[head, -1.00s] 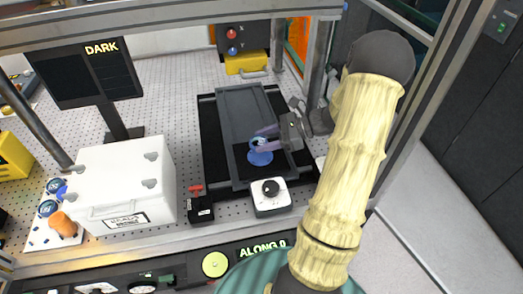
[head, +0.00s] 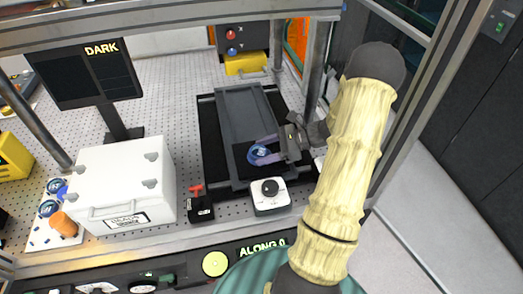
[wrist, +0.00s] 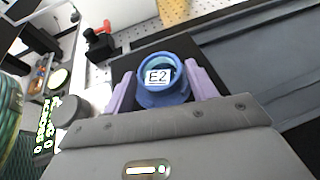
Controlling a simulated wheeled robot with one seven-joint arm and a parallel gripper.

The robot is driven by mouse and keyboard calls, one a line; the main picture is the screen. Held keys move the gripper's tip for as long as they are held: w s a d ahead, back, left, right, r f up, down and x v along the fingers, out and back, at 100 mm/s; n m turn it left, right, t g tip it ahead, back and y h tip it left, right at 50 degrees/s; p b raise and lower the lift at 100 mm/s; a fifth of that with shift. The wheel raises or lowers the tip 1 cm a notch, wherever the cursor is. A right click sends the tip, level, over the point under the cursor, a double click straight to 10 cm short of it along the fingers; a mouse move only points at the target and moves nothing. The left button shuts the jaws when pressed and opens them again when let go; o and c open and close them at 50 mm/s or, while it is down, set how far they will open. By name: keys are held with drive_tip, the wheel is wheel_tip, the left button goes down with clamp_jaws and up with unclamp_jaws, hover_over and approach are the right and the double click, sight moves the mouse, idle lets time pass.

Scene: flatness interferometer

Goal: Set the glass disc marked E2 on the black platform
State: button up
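The glass disc marked E2 (wrist: 158,77) sits in a round blue seat (wrist: 165,98), its label facing up. In the head view the disc (head: 259,153) is at the near end of the grey slab, over the black platform (head: 248,171). My gripper (head: 266,149) is low around the disc, with one purple finger on each side. In the wrist view my gripper (wrist: 163,88) shows its fingers spread, with slight gaps beside the disc. The disc's underside is hidden.
A white box with a black knob (head: 269,194) stands just in front of the platform. A red-handled black device (head: 199,204) is to its left, then a white case (head: 125,185). A metal post (head: 313,75) rises behind my arm. A screen (head: 92,72) reads DARK.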

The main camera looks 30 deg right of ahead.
drive_tip(key=shift+o, duration=0.9)
drive_tip(key=shift+r, duration=0.1)
drive_tip(key=shift+s+d+r, duration=0.15)
drive_tip(key=shift+d, duration=0.3)
drive_tip(key=b+v, duration=0.1)
drive_tip(key=v, duration=0.4)
drive_tip(key=shift+d+r, duration=0.2)
drive_tip(key=shift+d, duration=0.1)
drive_tip(key=shift+s+d+r, duration=0.1)
drive_tip(key=shift+s+r, duration=0.05)
drive_tip(key=shift+s, duration=0.05)
drive_tip(key=shift+s+d, duration=0.25)
drive_tip(key=shift+d, duration=0.1)
drive_tip(key=shift+w+a, duration=0.1)
drive_tip(key=shift+a, duration=0.15)
